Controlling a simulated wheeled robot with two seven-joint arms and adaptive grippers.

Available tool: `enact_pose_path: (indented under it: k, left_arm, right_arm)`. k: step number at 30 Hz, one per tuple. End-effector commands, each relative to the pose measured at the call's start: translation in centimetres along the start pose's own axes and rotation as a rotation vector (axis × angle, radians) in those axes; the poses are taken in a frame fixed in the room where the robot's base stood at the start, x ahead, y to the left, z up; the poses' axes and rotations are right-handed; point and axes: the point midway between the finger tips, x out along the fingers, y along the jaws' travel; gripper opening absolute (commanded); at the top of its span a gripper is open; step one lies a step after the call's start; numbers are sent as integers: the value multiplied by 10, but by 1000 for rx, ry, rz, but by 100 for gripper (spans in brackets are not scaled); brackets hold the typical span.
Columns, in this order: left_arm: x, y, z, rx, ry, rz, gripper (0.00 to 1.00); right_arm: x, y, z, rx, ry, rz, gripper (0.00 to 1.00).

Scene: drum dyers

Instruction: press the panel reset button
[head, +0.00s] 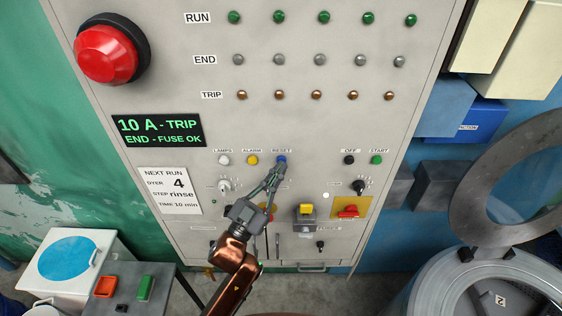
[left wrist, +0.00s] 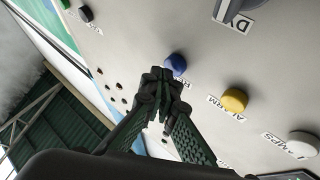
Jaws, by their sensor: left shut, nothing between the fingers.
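The blue reset button (head: 281,158) is on the grey panel (head: 300,126), under the RESET label. It also shows in the left wrist view (left wrist: 176,64). My left gripper (head: 276,169) points up at the panel with its fingertips just below the button in the head view. In the left wrist view the closed fingertips (left wrist: 160,76) are right beside the button and overlap its edge. They hold nothing. I cannot tell whether they touch the button. My right gripper is not in view.
The yellow alarm button (head: 252,160) and white lamps button (head: 224,160) sit left of the reset button. The black off button (head: 349,160) and green start button (head: 376,160) sit right. Switches lie below.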

Motion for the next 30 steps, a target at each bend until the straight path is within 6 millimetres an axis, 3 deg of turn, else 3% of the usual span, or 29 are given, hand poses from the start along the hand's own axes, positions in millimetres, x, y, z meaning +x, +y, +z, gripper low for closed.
enact_pose_path:
  k: [30]
  left_arm:
    - [6, -4, 5, 0, -1, 0, 0]
  right_arm:
    - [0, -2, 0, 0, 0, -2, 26]
